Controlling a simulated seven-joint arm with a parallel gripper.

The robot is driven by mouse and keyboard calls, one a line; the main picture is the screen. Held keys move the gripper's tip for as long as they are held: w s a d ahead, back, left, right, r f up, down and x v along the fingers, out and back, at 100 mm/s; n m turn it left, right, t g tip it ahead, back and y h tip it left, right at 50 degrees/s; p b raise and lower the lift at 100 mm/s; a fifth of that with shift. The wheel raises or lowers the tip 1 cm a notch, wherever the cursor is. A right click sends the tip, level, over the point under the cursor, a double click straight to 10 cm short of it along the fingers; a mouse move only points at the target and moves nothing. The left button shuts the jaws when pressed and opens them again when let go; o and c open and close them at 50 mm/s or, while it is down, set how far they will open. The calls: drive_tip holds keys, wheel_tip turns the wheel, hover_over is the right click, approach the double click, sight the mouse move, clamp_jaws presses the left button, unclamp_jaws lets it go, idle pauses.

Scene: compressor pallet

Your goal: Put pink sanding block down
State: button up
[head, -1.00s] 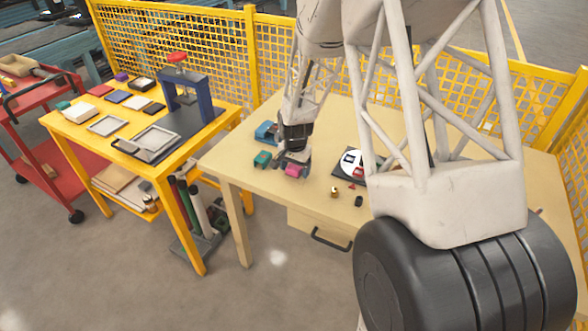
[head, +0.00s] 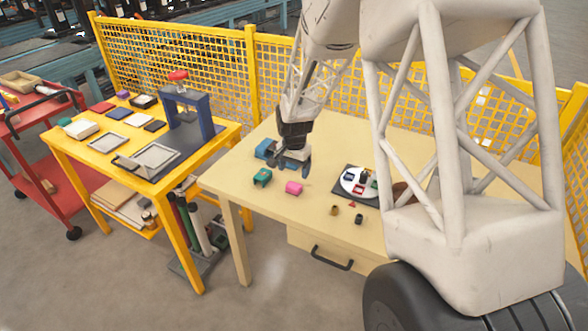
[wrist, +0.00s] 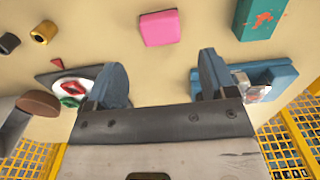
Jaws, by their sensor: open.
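The pink sanding block (head: 293,188) lies on the light wooden table (head: 240,181), near its front edge. It also shows in the wrist view (wrist: 159,27), lying flat and clear of the fingers. My gripper (head: 305,170) is above the table, just beyond and a little above the block. In the wrist view my gripper (wrist: 160,85) has its two blue-grey fingers wide apart with nothing between them.
A teal block (head: 262,177) and a blue object (head: 265,148) lie left of the pink block. A round white dial plate (head: 352,186) with coloured pieces sits to the right, with small brass (head: 335,210) and black (head: 358,219) parts in front. Yellow mesh fencing (head: 350,95) stands behind.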

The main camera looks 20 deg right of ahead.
drive_tip(key=s+a+r+n+t, duration=0.1)
drive_tip(key=s+a+r+n, duration=0.25)
drive_tip(key=s+r, duration=1.3)
drive_tip(key=s+a+r+n, duration=0.1)
drive_tip(key=s+r+n, duration=0.1)
drive_tip(key=s, duration=0.9)
drive_tip(key=s+a+r+n+t, duration=0.1)
drive_tip(key=s+r+n, duration=0.2)
drive_tip(key=s, duration=0.8)
drive_tip(key=shift+r+t, duration=0.3)
drive_tip(key=shift+r, duration=0.65)
drive_tip(key=shift+o, duration=0.5)
drive_tip(key=shift+w, duration=0.15)
